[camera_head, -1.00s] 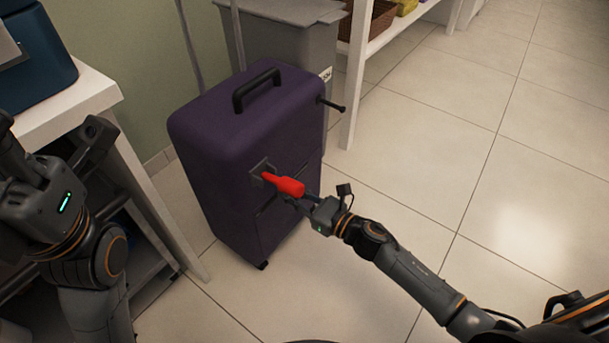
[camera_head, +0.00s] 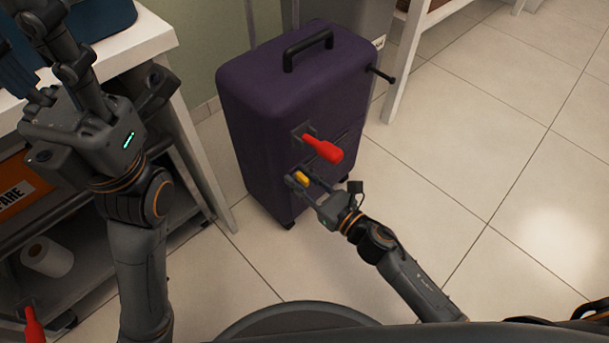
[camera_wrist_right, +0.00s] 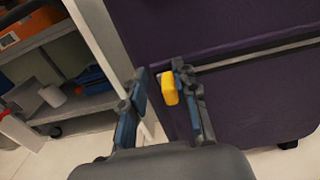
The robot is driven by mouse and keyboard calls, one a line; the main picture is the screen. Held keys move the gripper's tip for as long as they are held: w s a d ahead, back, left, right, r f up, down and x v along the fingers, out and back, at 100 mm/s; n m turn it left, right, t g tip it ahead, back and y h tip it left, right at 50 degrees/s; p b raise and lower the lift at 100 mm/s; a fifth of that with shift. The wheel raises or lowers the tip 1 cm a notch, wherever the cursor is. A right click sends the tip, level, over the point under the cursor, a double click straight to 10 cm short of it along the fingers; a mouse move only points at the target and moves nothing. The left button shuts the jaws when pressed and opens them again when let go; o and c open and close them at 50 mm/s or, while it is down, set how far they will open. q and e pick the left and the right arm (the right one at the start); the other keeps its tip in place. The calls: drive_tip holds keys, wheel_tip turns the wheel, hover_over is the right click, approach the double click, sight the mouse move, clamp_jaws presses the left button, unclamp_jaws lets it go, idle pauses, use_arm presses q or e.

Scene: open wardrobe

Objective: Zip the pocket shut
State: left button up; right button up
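The purple suitcase (camera_head: 262,130) stands upright on the floor. A dark zip line (camera_wrist_right: 262,53) runs across its front in the right wrist view. A small yellow zip pull (camera_head: 301,178) is near the left end of this line; it also shows in the right wrist view (camera_wrist_right: 168,88). My right gripper (camera_head: 307,183) is open at the suitcase front. Its fingers (camera_wrist_right: 164,88) stand on either side of the pull, which is nearer one finger; contact is unclear. My left gripper (camera_head: 48,75) is at the left with fingers spread, far from the suitcase; its tips are hard to make out.
A red handle (camera_head: 322,148) sticks out from the suitcase front just above my right gripper. A white shelf unit (camera_head: 160,40) stands at the left with an orange box (camera_head: 22,185) and a paper roll (camera_head: 47,258). Open tiled floor (camera_head: 490,130) lies at the right.

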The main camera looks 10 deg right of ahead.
drive_tip(key=shift+d, duration=0.15)
drive_tip(key=v, duration=1.2)
idle(0.4)
